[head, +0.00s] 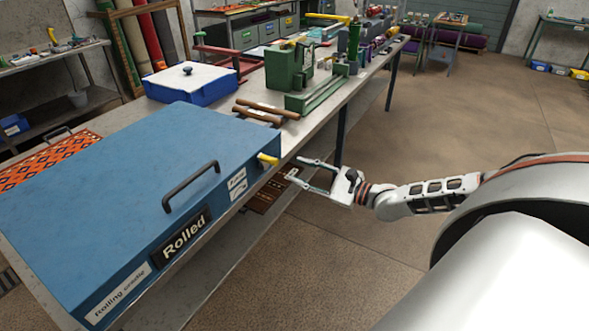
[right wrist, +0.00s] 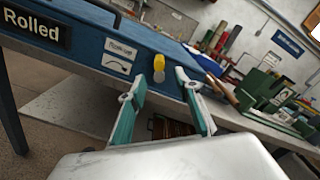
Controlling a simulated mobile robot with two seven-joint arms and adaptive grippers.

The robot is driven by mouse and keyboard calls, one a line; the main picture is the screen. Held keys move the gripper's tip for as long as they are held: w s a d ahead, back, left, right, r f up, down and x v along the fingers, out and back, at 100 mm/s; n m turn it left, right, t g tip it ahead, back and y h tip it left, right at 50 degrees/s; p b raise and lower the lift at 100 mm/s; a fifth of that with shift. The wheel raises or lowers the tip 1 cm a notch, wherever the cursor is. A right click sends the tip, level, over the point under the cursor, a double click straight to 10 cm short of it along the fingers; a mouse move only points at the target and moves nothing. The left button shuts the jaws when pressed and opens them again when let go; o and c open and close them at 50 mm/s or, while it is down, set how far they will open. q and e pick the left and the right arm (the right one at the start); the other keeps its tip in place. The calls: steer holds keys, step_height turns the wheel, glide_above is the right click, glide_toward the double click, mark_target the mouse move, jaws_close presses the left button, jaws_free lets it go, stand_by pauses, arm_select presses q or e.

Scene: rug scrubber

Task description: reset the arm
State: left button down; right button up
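My right gripper (head: 305,173) is open beside the front right corner of a blue box (head: 120,190) labelled "Rolled" and "Rolling cradle". A small yellow knob (head: 268,159) sticks out of that corner. In the right wrist view the two teal fingers (right wrist: 165,98) are spread apart, with the yellow knob (right wrist: 158,68) just beyond and between their tips. Nothing is visible between the fingers, and the gripper looks apart from the knob. My left gripper is not in view.
The box sits on a long workbench (head: 235,190) with a lower shelf. Behind it are a blue tub with a white lid (head: 190,82), wooden rollers (head: 262,110) and a green machine (head: 300,80). An orange patterned rug (head: 45,160) lies at left. The floor (head: 440,130) right of the bench is clear.

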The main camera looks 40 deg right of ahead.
stand_by(0.5)
steer(key=s+a+f+n+g+y, duration=0.1)
steer(key=s+a+f+n, duration=0.4)
steer(key=a, duration=0.4)
steer(key=s+a+f+n+g, duration=0.1)
steer(key=s+a+f+n, duration=0.2)
steer(key=a+f+n, duration=0.35)
steer(key=s+a+f+n+g+y, duration=0.15)
steer(key=s+a+f+n, duration=0.35)
steer(key=a, duration=0.6)
steer(key=s+d+f+n+g+h, duration=0.2)
steer(key=s+f+n+h, duration=0.5)
steer(key=s+n, duration=0.3)
steer(key=shift+s+d+f+n, duration=0.25)
steer(key=shift+f+n, duration=0.55)
steer(key=shift+n, duration=0.15)
